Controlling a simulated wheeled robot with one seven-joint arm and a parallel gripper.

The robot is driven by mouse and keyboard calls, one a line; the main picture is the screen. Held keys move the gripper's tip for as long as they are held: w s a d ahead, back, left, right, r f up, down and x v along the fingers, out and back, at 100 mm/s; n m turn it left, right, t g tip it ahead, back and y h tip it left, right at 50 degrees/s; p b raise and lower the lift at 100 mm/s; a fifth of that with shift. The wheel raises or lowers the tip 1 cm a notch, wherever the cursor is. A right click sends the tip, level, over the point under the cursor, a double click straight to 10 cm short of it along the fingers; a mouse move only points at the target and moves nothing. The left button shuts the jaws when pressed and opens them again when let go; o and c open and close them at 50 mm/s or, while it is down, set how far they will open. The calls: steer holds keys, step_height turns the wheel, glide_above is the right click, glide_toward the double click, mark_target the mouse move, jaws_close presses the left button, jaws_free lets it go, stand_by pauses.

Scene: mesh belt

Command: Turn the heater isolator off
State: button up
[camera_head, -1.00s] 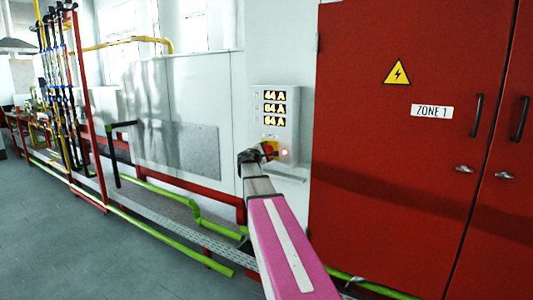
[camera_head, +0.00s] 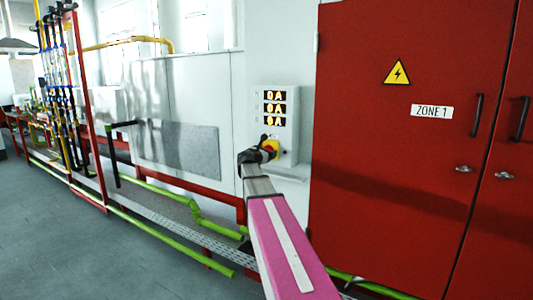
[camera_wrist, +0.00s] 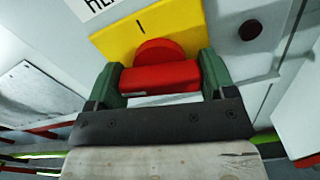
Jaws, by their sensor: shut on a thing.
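The heater isolator is a red rotary handle (camera_wrist: 160,77) on a yellow plate (camera_wrist: 120,40), low on a pale wall box (camera_head: 288,107). My gripper (camera_wrist: 160,72) is shut on the red handle, with one green finger at each side. The handle's bar lies crosswise below the "I" mark on the plate. In the head view my gripper (camera_head: 268,152) partly covers the isolator. Three displays (camera_head: 274,108) on the box read 0 A. The round lamp (camera_wrist: 251,30) beside the plate looks dark. Any mark under the handle is hidden.
Red cabinet doors (camera_head: 400,140) with a warning sign and a "ZONE 1" label stand close on the right. Green pipes (camera_head: 170,242) and a grating run along the wall at floor level. Open grey floor (camera_head: 70,240) lies to the left.

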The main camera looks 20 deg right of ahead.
steer(key=shift+n, duration=1.1)
steer(key=o, duration=0.9)
steer(key=shift+s+a, duration=0.1)
steer(key=shift+a, duration=0.05)
steer(key=v, duration=1)
steer(key=shift+s+a, duration=0.2)
